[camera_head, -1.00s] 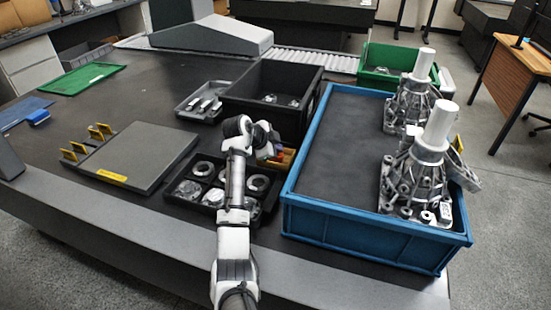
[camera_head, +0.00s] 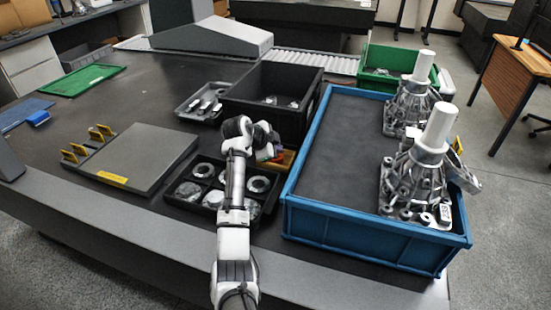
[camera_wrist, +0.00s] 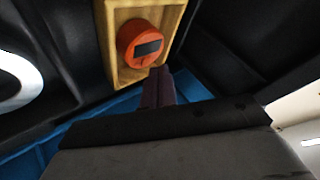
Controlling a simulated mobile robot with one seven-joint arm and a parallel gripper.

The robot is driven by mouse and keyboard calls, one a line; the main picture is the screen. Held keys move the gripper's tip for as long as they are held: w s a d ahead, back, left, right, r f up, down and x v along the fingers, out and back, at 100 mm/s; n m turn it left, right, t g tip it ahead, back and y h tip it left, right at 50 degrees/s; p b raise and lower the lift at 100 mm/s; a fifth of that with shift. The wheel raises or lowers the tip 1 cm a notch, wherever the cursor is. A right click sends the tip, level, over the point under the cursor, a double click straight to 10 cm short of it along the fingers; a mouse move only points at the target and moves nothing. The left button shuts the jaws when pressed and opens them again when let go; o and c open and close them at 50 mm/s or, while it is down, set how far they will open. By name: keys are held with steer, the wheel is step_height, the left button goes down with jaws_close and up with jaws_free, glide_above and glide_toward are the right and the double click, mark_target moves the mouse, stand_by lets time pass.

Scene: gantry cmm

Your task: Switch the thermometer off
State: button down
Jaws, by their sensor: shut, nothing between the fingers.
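The thermometer is an orange round device (camera_wrist: 134,47) with a dark rectangular display, seen in the wrist view. It sits inside a small wooden box (camera_wrist: 181,13). My gripper (camera_wrist: 158,72) is shut and empty, its dark fingertips together at the lower right of the thermometer, very close to it. I cannot tell whether they touch it. In the head view my gripper (camera_head: 266,157) is beside the wooden box (camera_head: 287,158), between the black parts tray and the blue crate. The thermometer cannot be made out there, and the display is too small to read.
The blue crate (camera_head: 350,246) with metal housings stands close on the right. A black bin (camera_head: 310,97) is behind my gripper, and the black parts tray (camera_head: 175,197) with metal rings is at the left. A grey plate (camera_head: 150,150) lies further left.

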steer(key=shift+r, duration=0.35)
step_height(320, 180, up, 6)
steer(key=p, duration=0.3)
steer(key=shift+p, duration=0.3)
